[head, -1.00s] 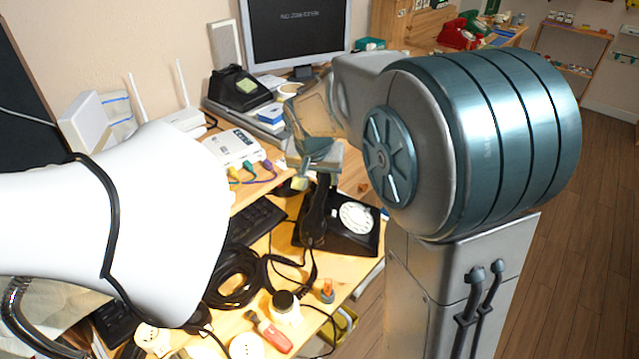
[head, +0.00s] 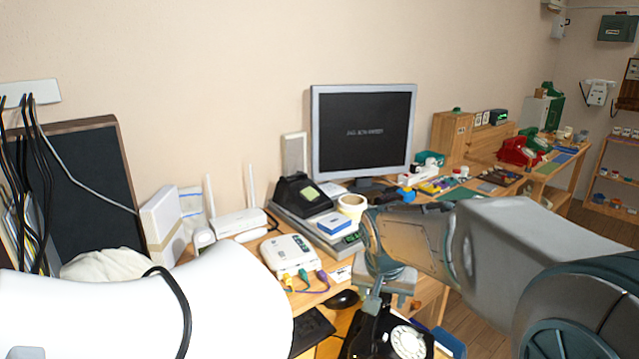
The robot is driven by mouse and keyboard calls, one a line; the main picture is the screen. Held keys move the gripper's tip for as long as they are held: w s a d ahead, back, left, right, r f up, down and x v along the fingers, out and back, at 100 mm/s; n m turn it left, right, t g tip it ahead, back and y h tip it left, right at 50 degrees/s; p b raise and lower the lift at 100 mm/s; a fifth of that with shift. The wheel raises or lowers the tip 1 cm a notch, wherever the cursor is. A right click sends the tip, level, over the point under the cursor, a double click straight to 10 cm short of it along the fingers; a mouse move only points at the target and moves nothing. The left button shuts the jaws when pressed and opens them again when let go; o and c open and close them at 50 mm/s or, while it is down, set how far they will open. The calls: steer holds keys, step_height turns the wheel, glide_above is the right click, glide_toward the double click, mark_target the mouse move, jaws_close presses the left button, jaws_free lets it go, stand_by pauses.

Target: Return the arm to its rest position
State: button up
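My arm reaches in from the lower right of the head view. My gripper (head: 374,300) points down in front of the desk edge, over the black dial phone (head: 408,342). The phone has a white dial and is cut off by the bottom of the picture. Its dark handset lies close under the fingertips in the picture. I cannot tell whether the fingers touch it, or whether they are open or shut.
The wooden desk holds a monitor (head: 362,132), a white router (head: 238,222), a white box with coloured plugs (head: 289,254) and a black desk device (head: 302,196). A red phone (head: 519,152) stands farther right. Floor (head: 590,228) shows at right.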

steer(key=s+r+n+p, duration=0.1)
steer(key=s+r+p, duration=0.2)
steer(key=s, duration=0.3)
steer(key=s+r+n+y+p, duration=0.1)
steer(key=s+r+p, duration=0.1)
steer(key=s, duration=0.4)
steer(key=s+d+r+n+g+p, duration=0.1)
steer(key=s+r+p, duration=0.2)
steer(key=s, duration=0.3)
steer(key=shift+s+r+n+p, duration=0.2)
steer(key=shift+r+n+p, duration=0.15)
steer(key=shift+p, duration=0.4)
